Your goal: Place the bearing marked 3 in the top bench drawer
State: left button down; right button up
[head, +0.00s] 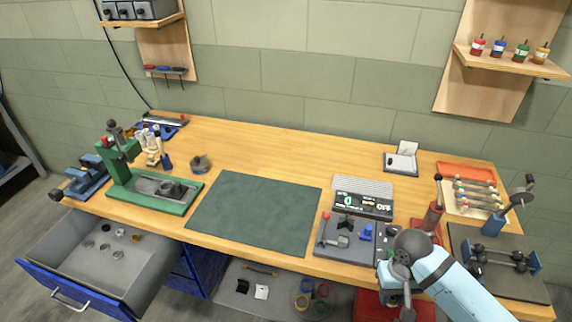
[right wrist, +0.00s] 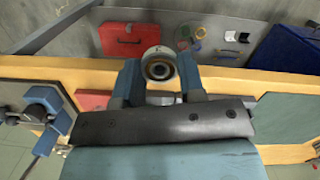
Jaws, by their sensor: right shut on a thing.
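My right gripper (right wrist: 160,80) is shut on a small metal ring-shaped bearing (right wrist: 160,66), held between its two blue fingers near the bench's front edge. The mark on the bearing is not legible. In the head view the right gripper (head: 406,292) is at the lower right, and the bearing cannot be made out there. A blue-fronted drawer (head: 140,275) stands pulled open at the lower left of the bench. Several small round parts (head: 105,247) lie on its grey floor. My left gripper is not in view.
A green press (head: 150,190) stands on the bench above the drawer. A dark green mat (head: 256,212) lies clear mid-bench. A grey tray of parts (head: 345,240) and a red stand (head: 432,218) are near my right arm. A red box (right wrist: 137,38) is below the bench edge.

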aim_at(123, 266)
jog(key=i+j+u, duration=0.1)
jog(key=j, duration=0.3)
jog(key=i+j+u, duration=0.1)
jog(key=j, duration=0.35)
jog(key=i+j+u, duration=0.1)
jog(key=j, duration=0.3)
jog(key=i+j, duration=0.15)
jog(key=j, duration=0.25)
jog(key=i+j+u, duration=0.15)
jog(key=j, duration=0.25)
jog(key=i+j+u, duration=0.1)
jog(key=j, duration=0.3)
jog(key=i+j+u, duration=0.1)
jog(key=j, duration=0.3)
jog(key=i, duration=0.05)
